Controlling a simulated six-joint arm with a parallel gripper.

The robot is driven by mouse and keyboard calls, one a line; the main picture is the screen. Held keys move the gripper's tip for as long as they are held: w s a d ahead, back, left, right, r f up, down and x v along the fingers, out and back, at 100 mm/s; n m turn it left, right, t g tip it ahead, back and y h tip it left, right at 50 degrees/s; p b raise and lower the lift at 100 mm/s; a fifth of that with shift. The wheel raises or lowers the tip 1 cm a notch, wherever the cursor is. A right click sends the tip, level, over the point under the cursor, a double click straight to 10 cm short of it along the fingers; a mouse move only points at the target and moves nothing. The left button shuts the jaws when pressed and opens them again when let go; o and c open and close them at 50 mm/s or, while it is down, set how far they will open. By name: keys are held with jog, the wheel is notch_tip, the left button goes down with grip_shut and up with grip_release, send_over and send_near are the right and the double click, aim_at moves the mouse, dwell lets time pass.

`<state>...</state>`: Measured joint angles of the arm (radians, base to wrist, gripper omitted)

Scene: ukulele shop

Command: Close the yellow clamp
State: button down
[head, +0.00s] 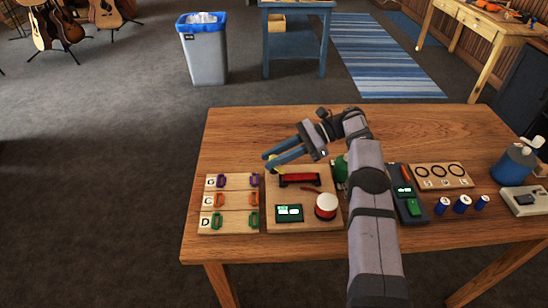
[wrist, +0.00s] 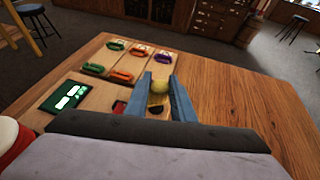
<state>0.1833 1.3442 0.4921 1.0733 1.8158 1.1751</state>
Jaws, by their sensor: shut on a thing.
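My gripper (head: 269,162) has its blue fingers over the back left of a wooden board (head: 305,222). The yellow clamp (head: 271,157) is at the fingertips and mostly hidden by them in the head view. In the wrist view my gripper (wrist: 160,90) is shut on the yellow clamp (wrist: 158,98), with one finger on each side of it. I cannot tell whether the clamp is open or closed. The board also carries a red and black holder (head: 300,180), a green display box (head: 289,213) and a round red-and-white button (head: 326,206).
To the left, panels marked G, C and D (head: 205,201) hold pairs of purple, orange and green clamps. To the right are a dark device (head: 408,208), a board with black rings (head: 441,170), blue cylinders (head: 462,204) and a blue bottle (head: 514,164). The table's back strip (head: 245,125) is clear.

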aim_at(274, 157)
jog(key=c, duration=1.5)
grip_release()
notch_tip(274, 157, up, 10)
jog(key=shift+r+p, duration=0.1)
jog(key=shift+p, duration=0.45)
